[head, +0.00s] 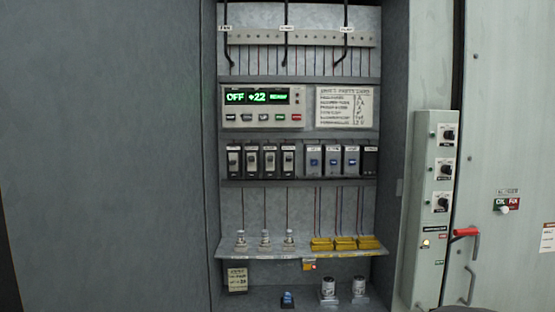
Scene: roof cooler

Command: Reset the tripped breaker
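A row of black breakers (261,161) with light toggles sits on the left of the middle rail inside the open cabinet. The toggle positions are too small to tell apart, so I cannot tell which breaker is tripped. To their right on the same rail are blue-faced modules (332,160), and the rail's right end looks dark. A controller (264,106) above shows green text reading "OFF +22" and a further word I cannot read clearly. My gripper is not in view.
A parts card (344,106) hangs right of the controller. Below are a shelf (290,255) with metal fittings and yellow blocks (345,244). A side box with knobs (446,170) and a red-handled lever (465,233) stand to the right. A grey panel (110,150) fills the left.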

